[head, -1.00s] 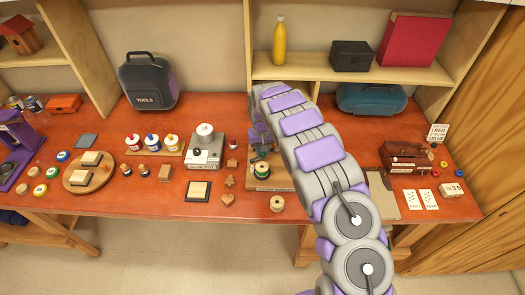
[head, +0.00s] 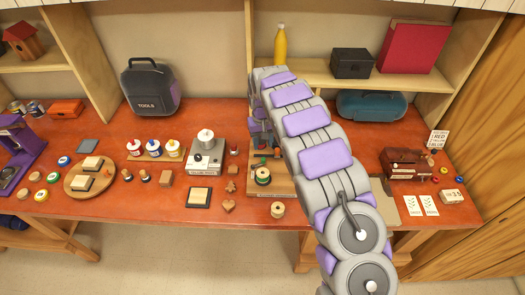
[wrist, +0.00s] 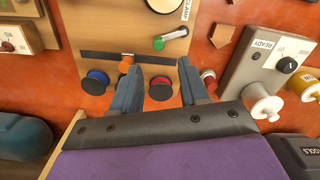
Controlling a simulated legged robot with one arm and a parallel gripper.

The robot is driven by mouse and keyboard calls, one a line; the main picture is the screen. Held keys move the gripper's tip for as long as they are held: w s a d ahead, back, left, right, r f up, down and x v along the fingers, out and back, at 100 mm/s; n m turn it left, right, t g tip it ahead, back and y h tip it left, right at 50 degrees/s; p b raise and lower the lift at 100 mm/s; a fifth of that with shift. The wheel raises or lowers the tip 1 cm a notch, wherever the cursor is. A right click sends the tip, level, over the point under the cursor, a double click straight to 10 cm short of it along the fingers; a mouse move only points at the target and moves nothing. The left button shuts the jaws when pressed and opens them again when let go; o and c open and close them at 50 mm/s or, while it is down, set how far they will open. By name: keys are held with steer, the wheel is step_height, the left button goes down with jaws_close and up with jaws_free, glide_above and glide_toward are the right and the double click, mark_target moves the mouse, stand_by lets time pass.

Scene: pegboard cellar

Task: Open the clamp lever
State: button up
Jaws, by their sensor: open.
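The wooden clamp board (wrist: 120,28) lies under my gripper in the wrist view, with a partly cut-off label reading CLAMP. On it is a short lever with a green end and a metal rod (wrist: 170,38). A dark bar (wrist: 118,57) with an orange piece crosses the board, with a blue knob (wrist: 95,82) and a red knob (wrist: 160,89) nearby. My gripper (wrist: 160,72) is open, its fingers on either side of the red knob, apart from the green-ended lever. In the head view the board (head: 286,186) is partly hidden by my arm.
A grey READY device with a white knob (wrist: 264,104) stands close right of my gripper in the wrist view. A teal case (wrist: 22,138) is at lower left.

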step_height(320, 180, up, 9)
steer(key=shift+f, duration=0.15)
stand_by(0.5)
steer(key=s+d+r+m+b, duration=0.15)
steer(key=s+d+r, duration=0.25)
steer(key=s+d, duration=0.5)
steer(key=s+d+r+m+b, duration=0.15)
steer(key=s+d+r, duration=0.35)
steer(key=s, duration=0.7)
steer(key=s+d+f+g+b, duration=0.1)
steer(key=s+f, duration=0.2)
steer(key=s, duration=1.1)
steer(key=s+f+b, duration=0.1)
steer(key=s+f, duration=0.2)
steer(key=s, duration=1.1)
steer(key=shift+s+d+f+g, duration=0.15)
steer(key=shift+s+d+g, duration=0.05)
steer(key=shift+d+g, duration=0.2)
